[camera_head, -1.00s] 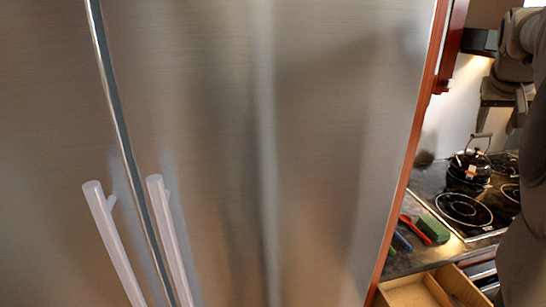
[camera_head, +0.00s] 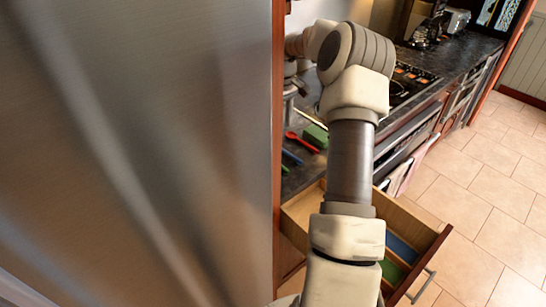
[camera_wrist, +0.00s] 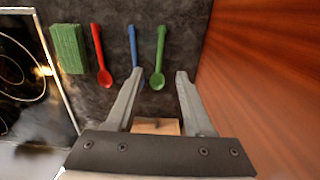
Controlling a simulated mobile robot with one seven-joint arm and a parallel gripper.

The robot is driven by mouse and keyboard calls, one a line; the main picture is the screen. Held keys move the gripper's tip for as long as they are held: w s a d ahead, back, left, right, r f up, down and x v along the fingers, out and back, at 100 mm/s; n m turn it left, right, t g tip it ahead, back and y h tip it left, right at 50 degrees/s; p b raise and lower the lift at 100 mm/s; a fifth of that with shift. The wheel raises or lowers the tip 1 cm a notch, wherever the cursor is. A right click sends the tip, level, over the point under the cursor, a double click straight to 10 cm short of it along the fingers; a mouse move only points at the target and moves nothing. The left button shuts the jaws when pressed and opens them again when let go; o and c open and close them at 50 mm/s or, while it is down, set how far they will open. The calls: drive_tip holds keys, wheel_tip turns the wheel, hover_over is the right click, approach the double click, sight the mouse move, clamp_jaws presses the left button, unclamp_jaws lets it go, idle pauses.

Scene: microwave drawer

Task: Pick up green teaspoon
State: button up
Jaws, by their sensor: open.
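The green teaspoon (camera_wrist: 158,58) lies on the dark counter in the wrist view, bowl end toward my gripper. My gripper (camera_wrist: 159,74) is open and empty, and the spoon shows in the gap between its fingers, nearer the middle. I cannot tell how high the fingertips are above the counter. A blue spoon (camera_wrist: 132,42) lies just left of the green one, its lower part partly behind the left finger.
A red spoon (camera_wrist: 101,55) and a green sponge (camera_wrist: 68,48) lie left of the blue spoon, beside the stovetop (camera_wrist: 22,70). A reddish wood panel (camera_wrist: 255,70) stands close on the right. An open drawer (camera_head: 420,245) juts out below the counter, beside the steel fridge (camera_head: 150,150).

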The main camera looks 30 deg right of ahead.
drive_tip(key=f+p, duration=0.1)
drive_tip(key=f, duration=0.7)
drive_tip(key=f+p, duration=0.2)
drive_tip(key=f, duration=0.6)
drive_tip(key=shift+s+f, duration=0.2)
drive_tip(key=shift+f, duration=0.1)
clamp_jaws()
